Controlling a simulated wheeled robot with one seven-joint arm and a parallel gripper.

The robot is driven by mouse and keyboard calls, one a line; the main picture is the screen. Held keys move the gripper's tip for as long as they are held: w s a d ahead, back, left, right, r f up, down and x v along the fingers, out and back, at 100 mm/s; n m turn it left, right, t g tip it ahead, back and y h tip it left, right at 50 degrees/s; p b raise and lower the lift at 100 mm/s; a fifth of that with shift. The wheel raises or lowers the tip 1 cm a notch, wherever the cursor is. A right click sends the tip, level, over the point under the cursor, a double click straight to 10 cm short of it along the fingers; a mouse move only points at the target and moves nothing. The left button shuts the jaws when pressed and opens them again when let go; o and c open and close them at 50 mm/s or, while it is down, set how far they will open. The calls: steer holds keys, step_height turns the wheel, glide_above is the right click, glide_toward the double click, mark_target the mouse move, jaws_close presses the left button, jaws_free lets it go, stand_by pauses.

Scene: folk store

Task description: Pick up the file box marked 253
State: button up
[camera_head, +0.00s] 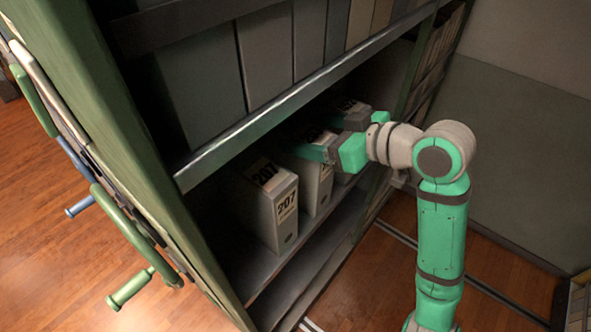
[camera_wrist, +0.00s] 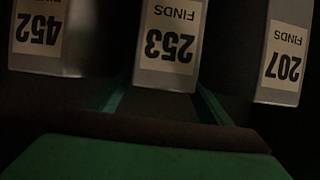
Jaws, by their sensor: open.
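The file box marked 253 (camera_wrist: 168,42) is in the middle of the wrist view, pale, with its label upside down. In the head view it appears to be the middle box (camera_head: 317,188) on the shelf, partly hidden by my gripper. My gripper (camera_head: 320,145) is open at the upper part of that box. In the wrist view its two green fingers lie left and right of the 253 box's near edge. I cannot tell whether they touch it.
A box marked 207 (camera_head: 272,207) stands nearer on the same shelf and right in the wrist view (camera_wrist: 283,60). A box marked 452 (camera_wrist: 38,35) is at left there. The upper shelf edge (camera_head: 270,115) runs close above. Green handles (camera_head: 125,235) are on the rack's end.

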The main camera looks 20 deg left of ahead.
mark_target(296, 131)
steer(key=x, duration=0.3)
steer(key=shift+w+a+f, duration=0.1)
steer(key=shift+a, duration=0.25)
steer(key=shift+c, duration=0.2)
jaws_close()
